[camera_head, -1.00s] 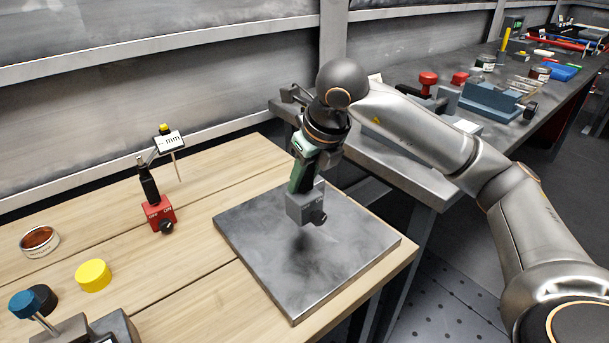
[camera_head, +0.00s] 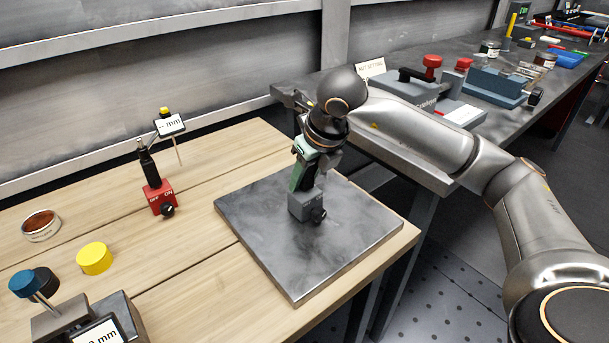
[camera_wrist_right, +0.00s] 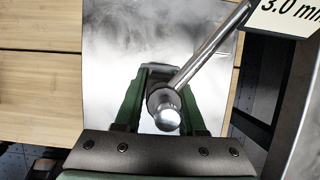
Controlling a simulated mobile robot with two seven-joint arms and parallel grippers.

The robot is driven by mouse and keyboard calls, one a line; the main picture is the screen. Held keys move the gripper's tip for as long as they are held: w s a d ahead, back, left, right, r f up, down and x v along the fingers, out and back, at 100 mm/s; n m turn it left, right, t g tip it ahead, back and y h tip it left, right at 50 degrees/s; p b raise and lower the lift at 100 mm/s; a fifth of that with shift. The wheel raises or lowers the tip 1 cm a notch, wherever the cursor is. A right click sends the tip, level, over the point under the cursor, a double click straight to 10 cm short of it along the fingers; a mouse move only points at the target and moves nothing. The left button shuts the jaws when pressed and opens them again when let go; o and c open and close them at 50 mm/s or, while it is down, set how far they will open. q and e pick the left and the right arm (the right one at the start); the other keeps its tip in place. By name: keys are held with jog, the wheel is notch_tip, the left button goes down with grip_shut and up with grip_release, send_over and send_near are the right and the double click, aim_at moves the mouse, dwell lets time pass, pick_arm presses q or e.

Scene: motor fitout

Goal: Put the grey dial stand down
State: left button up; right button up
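My right gripper (camera_head: 303,178), with green fingers, is shut around the stand's upper part from above. In the right wrist view the fingers flank the stand's post and round metal end (camera_wrist_right: 167,115). A slanting rod (camera_wrist_right: 212,45) leads to a dial labelled 3.0 mm (camera_wrist_right: 285,12). My arm hides this dial in the head view. My left gripper is not in view.
A red-based dial stand (camera_head: 161,198) stands left of the plate on the wooden table (camera_head: 200,245). A yellow disc (camera_head: 94,258), a round tin (camera_head: 41,225) and another grey device (camera_head: 85,320) lie further left. A metal bench (camera_head: 440,180) with several tools is behind right.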

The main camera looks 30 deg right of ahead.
jog(key=o, duration=0.3)
jog(key=shift+r, duration=0.2)
jog(key=p+v, duration=0.2)
jog(key=v, duration=1)
jog(key=shift+w, duration=0.1)
